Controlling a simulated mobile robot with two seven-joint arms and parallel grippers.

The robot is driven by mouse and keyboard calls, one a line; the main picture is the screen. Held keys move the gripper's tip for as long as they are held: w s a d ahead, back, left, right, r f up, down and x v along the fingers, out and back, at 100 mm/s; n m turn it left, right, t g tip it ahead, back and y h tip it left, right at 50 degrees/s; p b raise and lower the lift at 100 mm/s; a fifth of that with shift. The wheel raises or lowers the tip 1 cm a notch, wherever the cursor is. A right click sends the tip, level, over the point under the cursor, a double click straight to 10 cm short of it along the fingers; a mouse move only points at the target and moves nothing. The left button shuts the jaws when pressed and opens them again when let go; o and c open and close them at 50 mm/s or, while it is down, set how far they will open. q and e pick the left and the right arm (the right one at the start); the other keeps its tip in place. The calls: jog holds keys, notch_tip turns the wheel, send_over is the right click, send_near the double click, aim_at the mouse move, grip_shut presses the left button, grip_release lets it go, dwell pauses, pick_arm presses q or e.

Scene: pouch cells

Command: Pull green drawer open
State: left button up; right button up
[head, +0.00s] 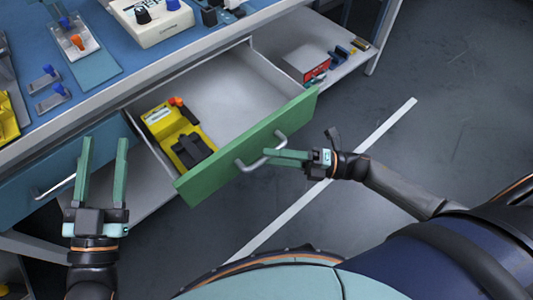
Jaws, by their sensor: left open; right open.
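The green drawer (203,181) stands pulled out from under the workbench, its inside visible from above. Its silver bar handle (272,152) is on the green front. A yellow and black device (178,133) lies in the left part of the drawer. My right gripper (275,157) is open, with its fingers at the handle from the right. Whether it touches the handle I cannot tell. My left gripper (104,145) is open and empty, pointing up the picture in front of the blue drawer (75,170), left of the green drawer.
The blue workbench top (120,80) holds a white box with knobs (150,20), blue-handled parts and a yellow object (8,118). A lower shelf (345,68) at right holds a red and white box (306,65). The grey floor (450,90) at right is clear, with a white line.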

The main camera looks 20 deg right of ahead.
jog(key=v, duration=1)
jog(key=shift+d, duration=0.3)
jog(key=shift+s, duration=0.1)
